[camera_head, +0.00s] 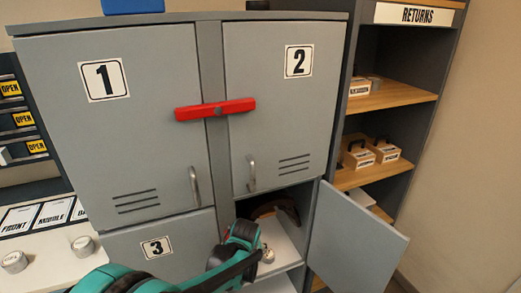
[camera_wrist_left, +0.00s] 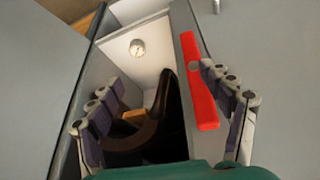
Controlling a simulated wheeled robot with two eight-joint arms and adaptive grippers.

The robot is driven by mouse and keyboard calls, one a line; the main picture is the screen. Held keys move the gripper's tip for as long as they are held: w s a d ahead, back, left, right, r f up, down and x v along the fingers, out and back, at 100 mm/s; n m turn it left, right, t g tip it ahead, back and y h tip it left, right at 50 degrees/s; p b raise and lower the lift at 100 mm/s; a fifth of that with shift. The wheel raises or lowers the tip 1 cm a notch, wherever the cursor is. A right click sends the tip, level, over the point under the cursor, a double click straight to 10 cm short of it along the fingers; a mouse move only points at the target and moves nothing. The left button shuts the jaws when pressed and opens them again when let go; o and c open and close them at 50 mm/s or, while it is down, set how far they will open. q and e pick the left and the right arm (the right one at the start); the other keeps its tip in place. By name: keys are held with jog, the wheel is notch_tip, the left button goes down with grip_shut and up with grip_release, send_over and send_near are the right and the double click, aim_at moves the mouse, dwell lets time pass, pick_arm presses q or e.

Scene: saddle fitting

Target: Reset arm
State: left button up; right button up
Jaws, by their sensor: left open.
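My left gripper (camera_wrist_left: 161,82) is open in the left wrist view, its fingers spread in front of the locker. In the head view the left arm (camera_head: 240,240) comes in from below, at the open lower right compartment (camera_head: 292,232). A red bar (camera_wrist_left: 199,82) on the post beside the compartment shows between the fingers, nearer the right one; I cannot tell whether they touch. A dark curved piece (camera_wrist_left: 150,130), perhaps a saddle, lies inside; it also shows brown in the head view (camera_head: 266,209). A small round dial (camera_wrist_left: 137,47) sits inside too. My right gripper is out of view.
Doors 1 (camera_head: 150,140), 2 (camera_head: 280,110) and 3 (camera_head: 150,248) are shut, with a red bar (camera_head: 195,112) across 1 and 2. The lower right door (camera_head: 352,245) swings out. A returns shelf (camera_head: 395,97) stands right; labelled cards (camera_head: 52,212) lie left.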

pick_arm(q)
jog(key=s+a+r+m, duration=0.1)
jog(key=s+a+r, duration=0.7)
jog(key=s+r, duration=0.2)
jog(key=s+a+m+t, duration=0.1)
jog(key=s+a, duration=0.4)
jog(key=s, duration=0.9)
jog(key=shift+r+t, duration=0.25)
jog(key=shift+t, duration=0.35)
jog(key=shift+c, duration=0.3)
